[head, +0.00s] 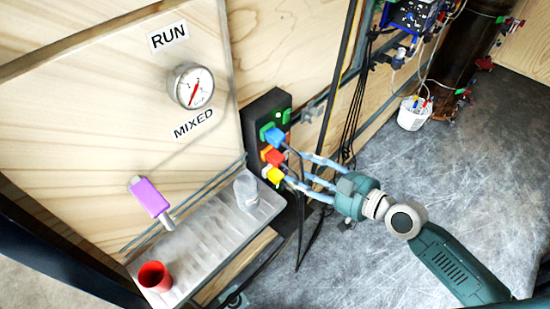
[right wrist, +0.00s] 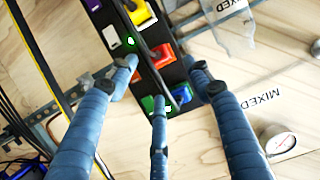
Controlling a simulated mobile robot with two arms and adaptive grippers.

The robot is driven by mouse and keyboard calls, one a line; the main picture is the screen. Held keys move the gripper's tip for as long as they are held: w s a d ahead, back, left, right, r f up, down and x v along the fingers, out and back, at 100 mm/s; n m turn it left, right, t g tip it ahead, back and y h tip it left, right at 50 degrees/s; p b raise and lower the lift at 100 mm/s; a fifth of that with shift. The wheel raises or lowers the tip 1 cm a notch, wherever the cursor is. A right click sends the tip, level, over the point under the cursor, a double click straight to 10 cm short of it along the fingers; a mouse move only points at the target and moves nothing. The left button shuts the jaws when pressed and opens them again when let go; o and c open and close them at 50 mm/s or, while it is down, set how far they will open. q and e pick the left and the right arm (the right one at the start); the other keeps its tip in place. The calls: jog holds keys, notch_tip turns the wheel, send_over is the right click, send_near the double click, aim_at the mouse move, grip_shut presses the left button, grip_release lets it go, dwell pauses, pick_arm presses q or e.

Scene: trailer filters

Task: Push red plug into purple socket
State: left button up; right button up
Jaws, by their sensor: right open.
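A black socket block (head: 262,112) stands against the wooden wall. The red plug (head: 276,157) is on it, between a blue plug and a yellow plug. In the right wrist view the red plug (right wrist: 163,54) lies between my fingers, beside an orange patch. The purple socket (right wrist: 93,5) is at the top edge of that view, partly cut off; I cannot make it out in the head view. My right gripper (head: 289,164) is open, its three pale-blue fingers reaching around the plugs; contact with the red plug is unclear. My left gripper is not in view.
The yellow plug (head: 273,175) and blue plug (head: 274,135) sit close to the fingers, with black cables hanging down. A grey tray (head: 200,238) holds a red cup (head: 154,276) and a clear piece. A gauge (head: 191,86) is on the panel. The grey surface at right is open.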

aim_at(282, 162)
jog(key=x, duration=0.3)
jog(key=shift+w+a+p, duration=0.25)
jog(key=shift+w+p, duration=0.05)
jog(key=p+x, duration=0.1)
jog(key=x, duration=0.3)
jog(key=shift+w+a+f+p, duration=0.25)
jog(key=shift+a+p, duration=0.05)
jog(key=shift+p, duration=0.05)
jog(key=shift+w+a+f, duration=0.15)
jog(key=shift+f, duration=0.05)
jog(key=c, duration=1.1)
